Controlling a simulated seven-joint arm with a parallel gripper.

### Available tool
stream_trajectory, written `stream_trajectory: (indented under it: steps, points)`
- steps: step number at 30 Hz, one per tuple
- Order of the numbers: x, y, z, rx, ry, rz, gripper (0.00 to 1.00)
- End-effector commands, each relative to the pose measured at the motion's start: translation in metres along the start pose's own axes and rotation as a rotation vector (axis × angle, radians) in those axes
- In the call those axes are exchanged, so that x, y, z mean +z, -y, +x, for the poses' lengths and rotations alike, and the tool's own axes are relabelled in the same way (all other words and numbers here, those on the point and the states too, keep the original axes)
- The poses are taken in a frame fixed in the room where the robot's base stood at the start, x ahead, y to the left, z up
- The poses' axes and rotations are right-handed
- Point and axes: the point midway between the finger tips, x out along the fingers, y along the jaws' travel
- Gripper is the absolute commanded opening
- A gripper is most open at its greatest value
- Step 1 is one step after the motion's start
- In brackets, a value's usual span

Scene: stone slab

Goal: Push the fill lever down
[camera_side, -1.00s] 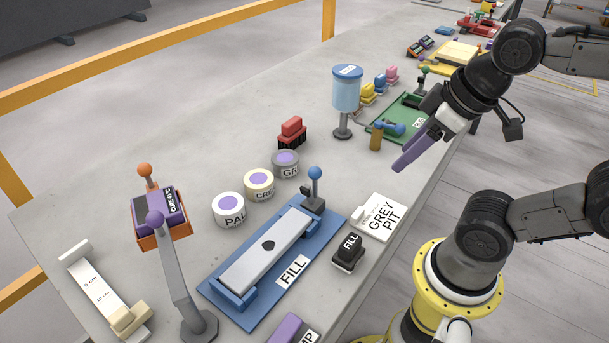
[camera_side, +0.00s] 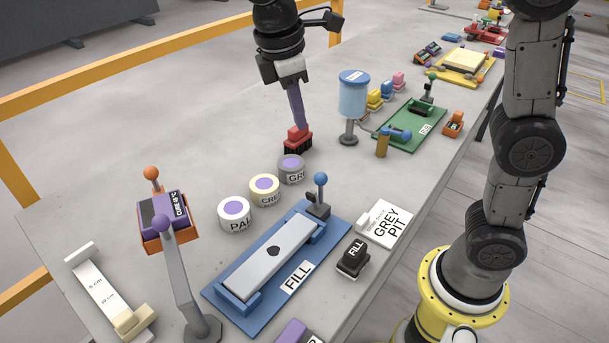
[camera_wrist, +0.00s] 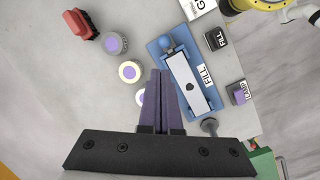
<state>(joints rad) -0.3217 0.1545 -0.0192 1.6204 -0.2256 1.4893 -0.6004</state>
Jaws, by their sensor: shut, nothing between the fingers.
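A grey plate (camera_side: 262,258) lies along that fixture. In the wrist view the lever knob (camera_wrist: 166,42) shows at the fixture's upper end. My gripper (camera_side: 303,127) is shut and empty, its purple fingers pointing down. In the side view its tips overlap the red block (camera_side: 298,145). In the wrist view the tips (camera_wrist: 160,72) lie just below and left of the lever, apart from the red block (camera_wrist: 80,25).
Labelled round pots (camera_side: 265,190) stand left of the fixture. A tall grey lever with a purple knob (camera_side: 180,270) rises at the near left. A blue tank (camera_side: 353,95) stands behind.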

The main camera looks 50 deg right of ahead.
Motion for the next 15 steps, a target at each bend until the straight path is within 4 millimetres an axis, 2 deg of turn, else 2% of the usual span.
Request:
stream_trajectory:
  steps: [1,6,10,15]
  points:
    - [-0.016,-0.001,0.006,-0.007,0.022,-0.028,0.00]
    - [-0.052,0.003,0.026,-0.022,0.069,-0.090,0.00]
    - [-0.065,0.009,0.039,-0.038,0.100,-0.121,0.00]
    - [-0.070,0.014,0.043,-0.041,0.109,-0.139,0.00]
